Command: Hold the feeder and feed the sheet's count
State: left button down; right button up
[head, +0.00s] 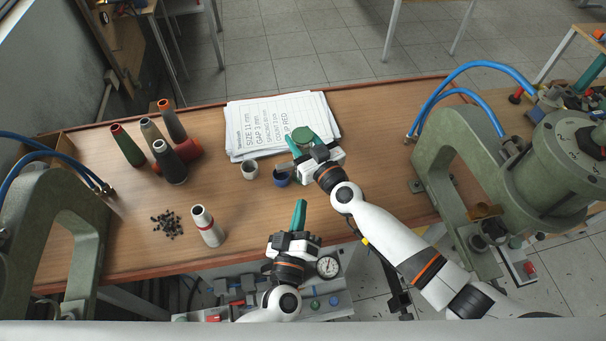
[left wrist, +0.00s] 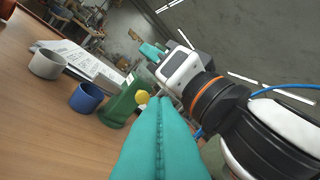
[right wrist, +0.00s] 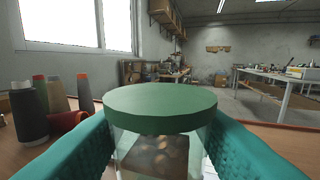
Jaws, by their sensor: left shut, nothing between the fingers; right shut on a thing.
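The feeder (head: 303,134) is a green-capped body standing by the front right of the sheet. In the right wrist view its green lid (right wrist: 160,103) sits on a clear chamber with brownish pieces inside. My right gripper (head: 304,146) is shut on the feeder, one finger on each side. In the left wrist view the feeder's green body (left wrist: 124,103) shows a yellow button (left wrist: 142,97). The printed sheet (head: 262,122) lists size, gap, spacing, count and red; its count figure is too small to read surely. My left gripper (head: 299,207) is shut and empty, in front of the feeder and apart from it.
A white cup (head: 250,169) and a blue cup (head: 281,179) stand left of the feeder. Green presses (head: 446,150) with blue hoses flank the table.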

pick_arm(q)
jog(key=s+m+h, duration=0.1)
jog(key=m, duration=0.7)
jog(key=s+a+m+g+h, duration=0.1)
jog(key=m+h, duration=0.1)
jog(key=m, duration=0.6)
jog(key=s+a+f+m+g+h, duration=0.1)
jog(key=m+h, duration=0.1)
jog(key=m, duration=0.6)
jog(key=shift+a, duration=0.1)
jog(key=m, duration=0.2)
jog(key=f+m, duration=0.1)
jog(key=m, duration=0.1)
jog(key=a+m+g, duration=0.1)
jog(key=m, duration=0.1)
jog(key=shift+s+f, duration=0.15)
jog(key=shift+s, duration=0.1)
jog(key=x, duration=1)
jog(key=w, duration=0.3)
jog(key=shift+a, duration=0.3)
jog(key=shift+w+a, duration=0.15)
jog(key=shift+w, duration=0.25)
